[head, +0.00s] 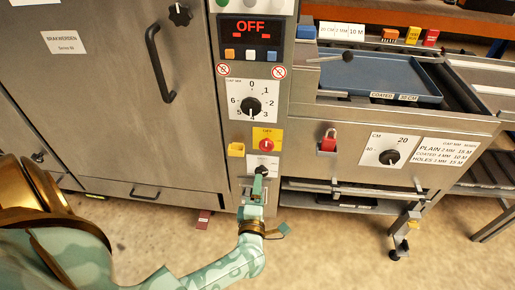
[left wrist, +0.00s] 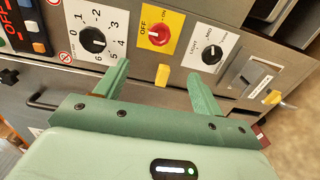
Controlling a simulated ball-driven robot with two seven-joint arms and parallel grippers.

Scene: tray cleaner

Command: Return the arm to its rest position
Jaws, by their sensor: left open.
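My left gripper (head: 259,186) is in front of the lower part of the machine's control panel, just below a small black knob (head: 263,171) on a white plate. In the left wrist view the same gripper (left wrist: 162,84) has its two green fingers apart, with nothing held between them. A yellow block (left wrist: 162,75) on the panel shows beyond the gap. The small black knob (left wrist: 213,54) lies beyond the right finger. Whether a finger touches the panel cannot be told. My right gripper is not in view.
Above are a red switch (head: 266,145) on a yellow plate and a large dial (head: 252,107). The display (head: 249,32) reads OFF. Open floor (head: 330,255) lies in front.

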